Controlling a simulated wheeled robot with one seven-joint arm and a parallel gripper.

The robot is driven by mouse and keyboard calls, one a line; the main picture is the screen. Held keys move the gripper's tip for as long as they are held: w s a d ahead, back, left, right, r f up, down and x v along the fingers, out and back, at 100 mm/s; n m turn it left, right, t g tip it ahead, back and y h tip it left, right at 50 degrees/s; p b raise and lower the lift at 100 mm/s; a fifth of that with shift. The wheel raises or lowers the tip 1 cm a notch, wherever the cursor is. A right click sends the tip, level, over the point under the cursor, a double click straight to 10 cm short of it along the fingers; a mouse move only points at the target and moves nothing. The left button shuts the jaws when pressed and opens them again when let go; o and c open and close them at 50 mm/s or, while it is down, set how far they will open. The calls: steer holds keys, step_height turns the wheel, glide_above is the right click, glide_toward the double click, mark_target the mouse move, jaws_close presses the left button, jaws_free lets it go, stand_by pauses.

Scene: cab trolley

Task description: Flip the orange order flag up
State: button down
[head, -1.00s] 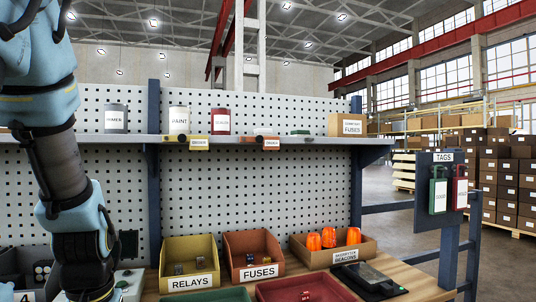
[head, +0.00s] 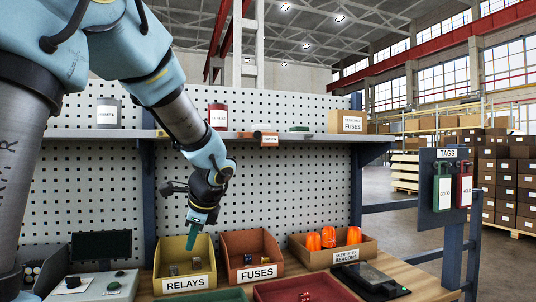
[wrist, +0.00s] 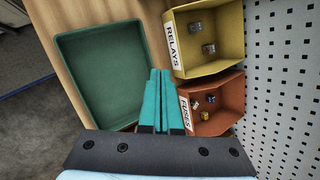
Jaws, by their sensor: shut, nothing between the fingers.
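The orange order flag (head: 268,139) is a small orange piece with a pale label on the front edge of the shelf, in the head view. Its label is too small to read clearly, and I cannot tell its exact tilt. My gripper (head: 194,238) has teal fingers, points down and is shut and empty. It is below the shelf, down and left of the orange flag, near the yellow relays bin. The fingers also show in the wrist view (wrist: 157,98), close together. The flag is not in the wrist view.
The shelf (head: 330,137) carries cans and a fuses box (head: 347,121). Below stand the relays bin (head: 172,284), the fuses bin (head: 236,272) and a beacons box (head: 320,258). A green tray (wrist: 98,75) lies on the bench. A pegboard (head: 300,185) is behind.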

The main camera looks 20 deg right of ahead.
steer(key=s+d+r+m+t+h, duration=0.1)
steer(key=d+r+m+t+h, duration=0.2)
steer(key=d+r+m+t, duration=0.4)
steer(key=d+r+m+b, duration=0.1)
steer(key=d+r+m, duration=0.7)
steer(key=d+r, duration=0.6)
steer(key=shift+s+d+r+t, duration=0.15)
steer(key=shift+s+d+t, duration=0.2)
steer(key=shift+d, duration=0.7)
steer(key=shift+w, duration=0.15)
steer(key=w+p, duration=0.5)
steer(key=w, duration=0.4)
steer(key=shift+w+d+r+p, duration=0.2)
steer(key=shift+d+r+p, duration=0.1)
steer(key=shift+d+p, duration=0.15)
